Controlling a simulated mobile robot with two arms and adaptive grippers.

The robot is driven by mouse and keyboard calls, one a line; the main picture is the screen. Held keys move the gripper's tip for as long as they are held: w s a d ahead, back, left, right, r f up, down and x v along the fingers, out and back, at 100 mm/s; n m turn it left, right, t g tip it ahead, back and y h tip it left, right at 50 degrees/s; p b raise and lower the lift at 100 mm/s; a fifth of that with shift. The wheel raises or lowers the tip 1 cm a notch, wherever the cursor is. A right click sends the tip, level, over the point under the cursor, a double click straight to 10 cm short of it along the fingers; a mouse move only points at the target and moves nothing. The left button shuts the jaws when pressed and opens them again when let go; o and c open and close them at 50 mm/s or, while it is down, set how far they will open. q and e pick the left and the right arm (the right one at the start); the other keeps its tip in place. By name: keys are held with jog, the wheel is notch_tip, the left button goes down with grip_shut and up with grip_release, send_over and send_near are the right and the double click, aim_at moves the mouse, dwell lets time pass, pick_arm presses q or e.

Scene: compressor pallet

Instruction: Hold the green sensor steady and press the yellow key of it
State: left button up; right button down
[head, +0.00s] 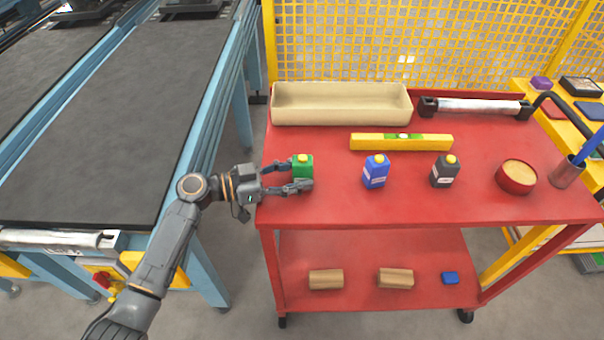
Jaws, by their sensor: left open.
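The green sensor (303,170) is a small green box with a yellow key (303,158) on top. It stands upright on the red cart top (330,205) near its left edge. My left gripper (297,175) reaches in from the left, low over the cart. Its fingers are open, one behind and one in front of the sensor's lower part. I cannot tell whether either finger touches it. The front finger hides part of the sensor's base. My right gripper is not in view.
A blue sensor (375,172) and a dark sensor (444,171) stand to the right. Behind are a yellow level (400,142), a beige tray (341,105) and a metal cylinder (480,106). A red bowl (516,177) and a cup (567,170) stand at the right.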

pick_arm(q)
jog(key=shift+d, duration=0.15)
jog(key=c, duration=0.7)
dwell(1.4)
